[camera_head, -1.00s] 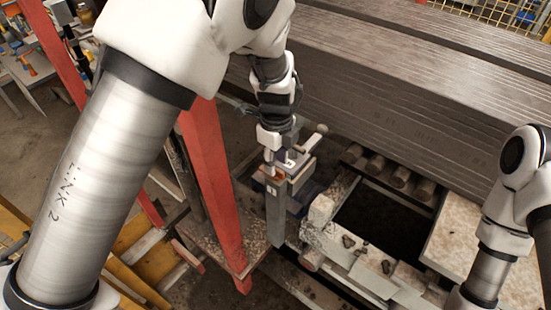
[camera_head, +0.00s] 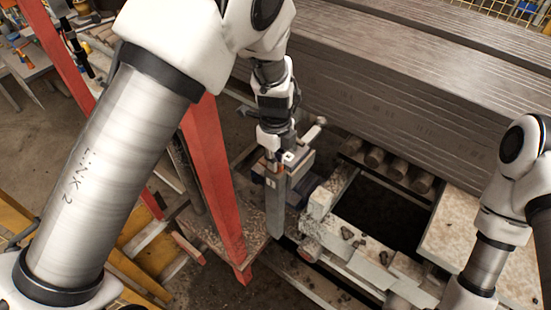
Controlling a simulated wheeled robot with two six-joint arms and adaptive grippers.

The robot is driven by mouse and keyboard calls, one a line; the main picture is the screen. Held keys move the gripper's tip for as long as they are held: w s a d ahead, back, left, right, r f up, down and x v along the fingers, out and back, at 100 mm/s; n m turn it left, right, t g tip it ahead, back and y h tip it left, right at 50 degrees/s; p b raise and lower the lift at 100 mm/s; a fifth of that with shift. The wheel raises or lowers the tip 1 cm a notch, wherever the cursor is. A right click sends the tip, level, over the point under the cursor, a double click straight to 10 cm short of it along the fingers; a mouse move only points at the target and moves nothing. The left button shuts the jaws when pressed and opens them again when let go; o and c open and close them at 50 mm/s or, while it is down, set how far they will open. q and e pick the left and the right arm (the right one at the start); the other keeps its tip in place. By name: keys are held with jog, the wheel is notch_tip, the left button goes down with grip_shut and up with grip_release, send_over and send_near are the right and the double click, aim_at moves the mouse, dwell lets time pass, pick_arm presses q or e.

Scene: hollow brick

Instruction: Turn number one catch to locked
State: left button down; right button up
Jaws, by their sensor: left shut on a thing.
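My left gripper (camera_head: 274,157) reaches down from above to the top of a grey upright post (camera_head: 276,208). It is shut on a small catch there, which its fingers and wrist mostly hide. A bit of orange shows at the fingertips. A grey block with a pale lever end (camera_head: 314,131) sits just behind and to the right of the fingers. I cannot read a number on the catch or tell its turn position. My right arm shows at the right edge, but its gripper is out of view.
A red slanted post (camera_head: 214,180) stands close to the left of the gripper. A pale, dirty machine frame (camera_head: 352,262) with a dark opening (camera_head: 385,212) lies to the right. A large ridged grey stack (camera_head: 400,90) fills the back.

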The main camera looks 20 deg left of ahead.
pick_arm(q)
jog(key=m+b, duration=0.1)
jog(key=m, duration=0.2)
jog(key=shift+f+m, duration=0.1)
jog(key=shift+m, duration=0.3)
jog(key=m+b, duration=0.1)
jog(key=m, duration=0.3)
jog(key=shift+m, duration=0.3)
jog(key=m+b, duration=0.1)
jog(key=m, duration=0.3)
jog(key=shift+m, duration=0.3)
jog(key=m+b, duration=0.1)
jog(key=m, duration=0.3)
jog(key=shift+m, duration=0.3)
jog(key=c, duration=1.2)
grip_release()
